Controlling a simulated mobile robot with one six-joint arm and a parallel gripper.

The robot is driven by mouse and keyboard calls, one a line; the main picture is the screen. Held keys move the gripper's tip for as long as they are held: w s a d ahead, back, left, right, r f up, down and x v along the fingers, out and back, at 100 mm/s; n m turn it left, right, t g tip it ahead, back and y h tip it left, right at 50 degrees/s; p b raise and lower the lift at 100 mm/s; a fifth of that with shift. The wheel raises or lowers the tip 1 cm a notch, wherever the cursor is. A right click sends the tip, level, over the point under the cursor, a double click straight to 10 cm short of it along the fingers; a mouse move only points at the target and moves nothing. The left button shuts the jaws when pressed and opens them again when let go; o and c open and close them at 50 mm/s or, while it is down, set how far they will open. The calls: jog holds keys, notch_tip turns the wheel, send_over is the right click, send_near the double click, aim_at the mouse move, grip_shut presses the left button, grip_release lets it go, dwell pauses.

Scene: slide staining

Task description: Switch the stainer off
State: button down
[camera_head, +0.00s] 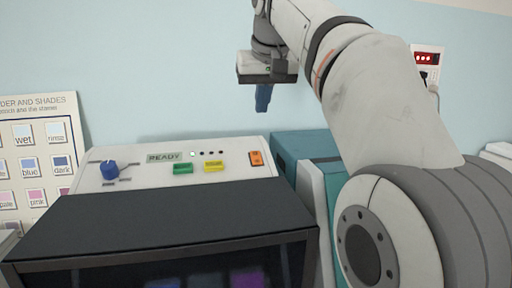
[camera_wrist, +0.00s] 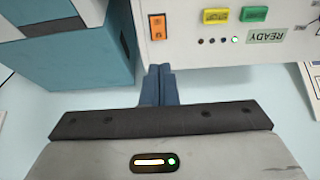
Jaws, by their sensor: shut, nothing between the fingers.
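The stainer (camera_head: 150,216) stands front left in the head view, with a sloping pale control panel and a dark hood. Its orange switch (camera_head: 256,158) is at the panel's right end and also shows in the wrist view (camera_wrist: 157,27). A green button (camera_head: 182,169), a yellow button (camera_head: 213,166) and a blue knob (camera_head: 109,170) sit on the panel. The display (camera_head: 164,157) reads READY, with one lit lamp beside it. My gripper (camera_head: 263,108), with blue fingers, is shut and empty. It hangs above the panel's right end, apart from the switch.
A teal machine (camera_head: 308,148) stands right of the stainer, partly hidden by my arm. A colour chart (camera_head: 38,150) leans at the left. The space above the panel is clear.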

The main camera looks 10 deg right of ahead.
aim_at(255, 155)
jog(key=x, duration=1.4)
jog(key=shift+w+r+p, duration=0.1)
jog(key=shift+r+p, duration=0.05)
jog(key=shift+p, duration=0.45)
jog(key=shift+w+g+p, duration=0.15)
jog(key=shift+g+p, duration=0.25)
jog(key=shift+p, duration=0.6)
jog(key=shift+f, duration=0.5)
